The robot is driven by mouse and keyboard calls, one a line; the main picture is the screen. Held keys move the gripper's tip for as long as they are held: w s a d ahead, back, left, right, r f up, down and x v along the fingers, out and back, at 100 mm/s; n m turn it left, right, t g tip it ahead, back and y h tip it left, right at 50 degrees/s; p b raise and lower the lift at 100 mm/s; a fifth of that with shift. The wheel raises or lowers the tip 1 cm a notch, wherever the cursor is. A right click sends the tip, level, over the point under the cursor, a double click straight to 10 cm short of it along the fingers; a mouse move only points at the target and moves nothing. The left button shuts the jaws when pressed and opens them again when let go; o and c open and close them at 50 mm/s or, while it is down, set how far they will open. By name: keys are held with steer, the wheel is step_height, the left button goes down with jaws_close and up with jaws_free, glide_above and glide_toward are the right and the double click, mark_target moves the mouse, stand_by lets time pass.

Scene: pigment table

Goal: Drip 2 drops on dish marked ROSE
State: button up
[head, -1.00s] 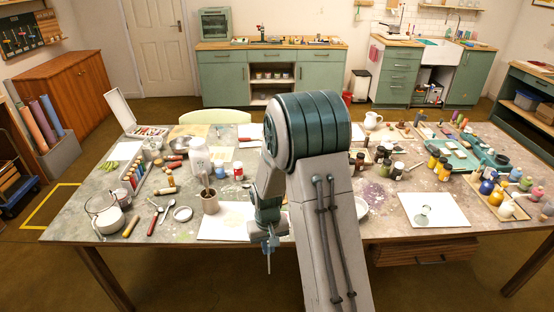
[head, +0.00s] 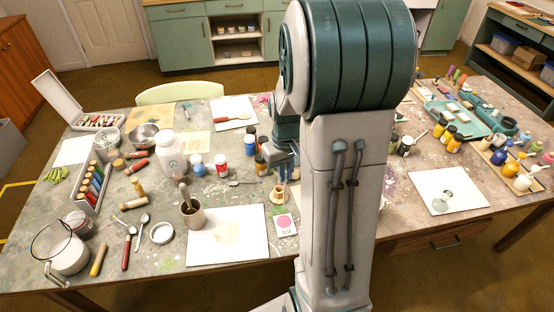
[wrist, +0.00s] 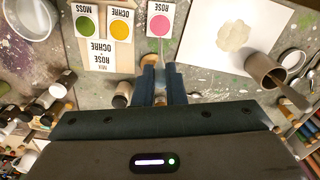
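The ROSE card (head: 285,225), white with a pink dot, lies at the table's front, left of my arm. It also shows in the wrist view (wrist: 160,19), just beyond my fingertips. My gripper (head: 287,176) points down over the table behind the card. In the wrist view its two blue fingers (wrist: 161,72) stand close together with a narrow gap. A small tan object (head: 278,195) sits under the fingers, partly hidden. The wrist view also shows the OCHRE card (wrist: 120,25) and MOSS card (wrist: 75,20).
A stained white sheet (head: 228,235) lies left of the ROSE card, with a brown cup (head: 193,215) at its edge. Dark-capped bottles (wrist: 48,100) crowd one side of my gripper. My arm hides the table's middle.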

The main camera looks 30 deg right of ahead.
steer(key=shift+s+f+b, duration=0.15)
steer(key=shift+f+b, duration=0.3)
steer(key=shift+f, duration=0.1)
steer(key=shift+f+b, duration=1.35)
steer(key=shift+f, duration=0.6)
steer(key=shift+c, duration=0.5)
stand_by(1.6)
steer(key=shift+o, duration=0.7)
steer(key=shift+r, duration=0.15)
steer(key=shift+r+p, duration=1.9)
steer(key=shift+r, duration=0.6)
